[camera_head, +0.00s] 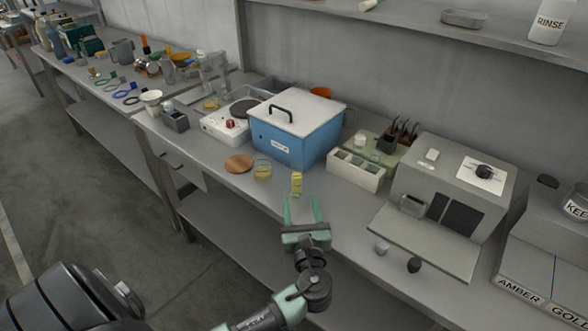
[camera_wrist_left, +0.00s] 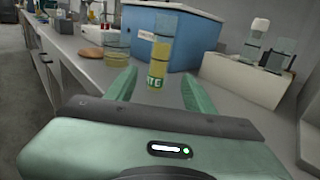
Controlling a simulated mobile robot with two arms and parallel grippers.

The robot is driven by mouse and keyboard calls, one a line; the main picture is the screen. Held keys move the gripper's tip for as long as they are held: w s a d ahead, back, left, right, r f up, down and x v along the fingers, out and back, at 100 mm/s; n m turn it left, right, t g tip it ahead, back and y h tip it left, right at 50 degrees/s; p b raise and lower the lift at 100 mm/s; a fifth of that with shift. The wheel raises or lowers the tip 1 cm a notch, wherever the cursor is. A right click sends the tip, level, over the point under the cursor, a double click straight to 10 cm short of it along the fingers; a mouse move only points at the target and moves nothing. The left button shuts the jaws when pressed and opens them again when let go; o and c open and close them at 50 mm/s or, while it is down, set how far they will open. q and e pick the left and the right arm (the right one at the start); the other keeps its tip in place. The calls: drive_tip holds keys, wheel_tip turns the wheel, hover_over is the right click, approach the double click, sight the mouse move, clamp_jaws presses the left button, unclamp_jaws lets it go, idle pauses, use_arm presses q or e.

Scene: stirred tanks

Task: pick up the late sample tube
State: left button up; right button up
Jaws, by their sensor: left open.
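A small tube (camera_head: 296,184) with yellow liquid stands upright on the bench, in front of the blue box. In the left wrist view the tube (camera_wrist_left: 159,62) has a green-lettered label near its base, only partly readable, ending in what looks like "TE". My left gripper (camera_head: 302,212) is open, its two green fingers pointing at the tube. In the left wrist view the left gripper (camera_wrist_left: 158,88) has the tube ahead, between the lines of its fingers. The fingers do not touch it. My right gripper is not in view.
A beaker of yellow liquid (camera_head: 263,170) and a round wooden disc (camera_head: 239,164) lie left of the tube. The blue box (camera_head: 294,135) stands behind it. A white rack (camera_head: 356,170) and a grey instrument (camera_head: 452,185) stand to the right.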

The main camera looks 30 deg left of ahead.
sight(297, 187)
use_arm(q)
drive_tip(key=shift+w+a, duration=0.35)
drive_tip(key=shift+w, duration=0.05)
drive_tip(key=shift+w+a+r, duration=0.15)
drive_tip(key=shift+w+a, duration=0.05)
drive_tip(key=shift+w, duration=0.05)
drive_tip(key=shift+w+a+r+p, duration=0.6)
drive_tip(key=shift+w+a, duration=0.15)
drive_tip(key=shift+w, duration=0.05)
drive_tip(key=x, duration=0.2)
drive_tip(key=shift+w+a+f, duration=0.2)
drive_tip(key=shift+w+a, duration=0.05)
drive_tip(key=shift+a, duration=0.05)
drive_tip(key=shift+w+a, duration=0.2)
drive_tip(key=shift+w, duration=0.05)
clamp_jaws()
drive_tip(key=shift+r, duration=0.55)
wheel_tip(297, 187, up, 19)
drive_tip(key=p, duration=0.2)
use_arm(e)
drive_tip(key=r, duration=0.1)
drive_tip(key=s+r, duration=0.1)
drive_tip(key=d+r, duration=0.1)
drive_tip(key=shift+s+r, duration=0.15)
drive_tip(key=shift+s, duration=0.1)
